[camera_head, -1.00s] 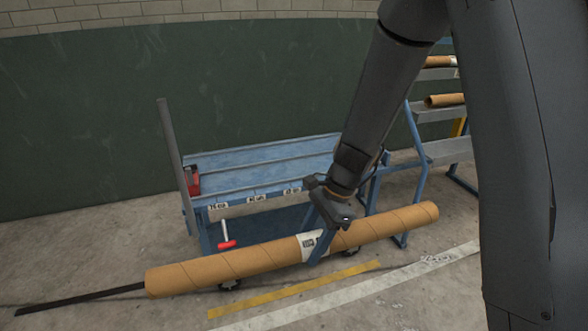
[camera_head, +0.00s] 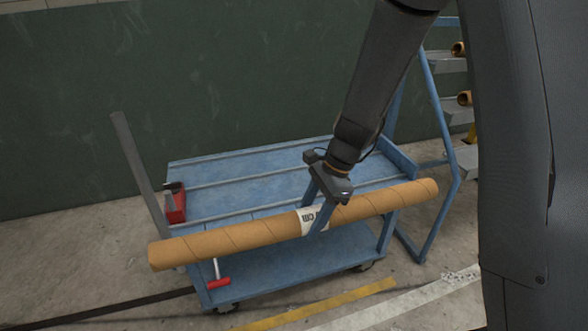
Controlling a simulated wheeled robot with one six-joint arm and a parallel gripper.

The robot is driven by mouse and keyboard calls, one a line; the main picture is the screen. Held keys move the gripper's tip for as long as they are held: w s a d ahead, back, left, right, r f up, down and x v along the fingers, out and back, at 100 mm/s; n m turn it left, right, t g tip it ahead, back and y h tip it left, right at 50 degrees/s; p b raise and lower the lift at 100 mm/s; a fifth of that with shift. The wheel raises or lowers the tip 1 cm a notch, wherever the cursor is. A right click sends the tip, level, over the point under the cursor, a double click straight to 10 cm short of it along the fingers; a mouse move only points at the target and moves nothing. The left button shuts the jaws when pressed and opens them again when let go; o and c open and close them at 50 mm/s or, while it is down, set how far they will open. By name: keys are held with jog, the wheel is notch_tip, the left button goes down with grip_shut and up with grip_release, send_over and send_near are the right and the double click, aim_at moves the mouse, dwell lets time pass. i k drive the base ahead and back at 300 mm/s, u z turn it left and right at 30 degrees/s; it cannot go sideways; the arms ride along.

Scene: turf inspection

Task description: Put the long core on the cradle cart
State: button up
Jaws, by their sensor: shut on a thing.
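The long core (camera_head: 250,233) is a brown cardboard tube with a white printed label near its middle. My gripper (camera_head: 316,217) is shut on it at the label. The core lies roughly level across the picture, in front of the blue cradle cart (camera_head: 250,188), and hides part of the cart's near edge. The cart's top has several raised grey rails running along it, and no core rests on them. The core's left end reaches past the cart's left side; its right end reaches past the cart's right front. The exact gap between core and cart cannot be told.
A red tool (camera_head: 176,204) sits at the cart's left end beside an upright grey post (camera_head: 145,180). A red-handled lever (camera_head: 218,282) hangs at the cart's front. A blue rack (camera_head: 448,110) with more cores stands at right. A dark green wall (camera_head: 80,110) is behind.

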aim_at(289, 191)
jog(key=i, duration=1.05)
